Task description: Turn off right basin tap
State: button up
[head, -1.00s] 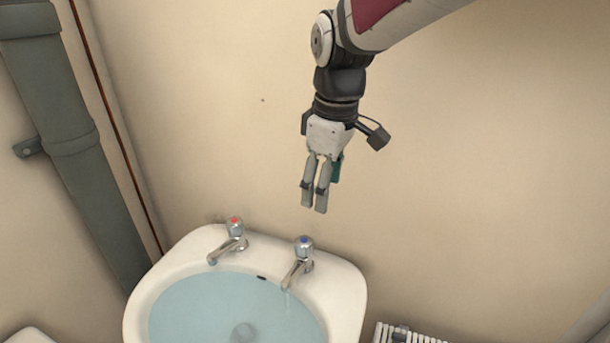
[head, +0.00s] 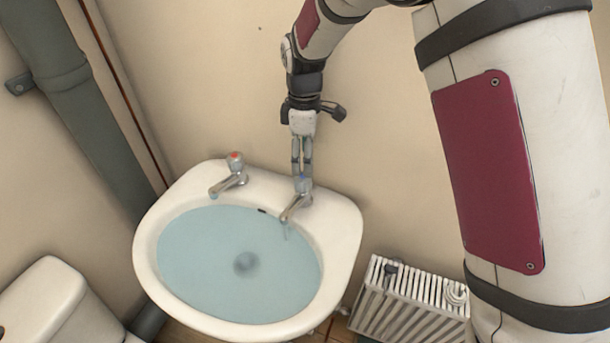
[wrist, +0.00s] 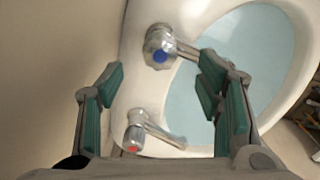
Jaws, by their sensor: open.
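The right basin tap (head: 299,199) has a chrome body and a blue-dotted knob, and a thin stream seems to fall from its spout. The left tap (head: 231,178) has a red-dotted knob. My gripper (head: 302,172) points down just above the right tap, with its fingertips close to the blue knob in the head view. In the wrist view the open jaws (wrist: 160,88) stand wide apart with nothing between their green pads, and the blue knob (wrist: 159,55) lies ahead of them. Whether the fingertips touch the knob, I cannot tell.
The white basin (head: 342,240) is filled with bluish water. The wall stands close behind the taps. A radiator (head: 411,300) is at the lower right, a toilet cistern (head: 42,298) at the lower left, and a grey pipe (head: 75,105) at the left.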

aim_at(303, 182)
notch_tip(303, 182, down, 8)
jog(key=shift+r+p, duration=0.25)
jog(key=shift+p, duration=0.05)
jog(key=c, duration=1.2)
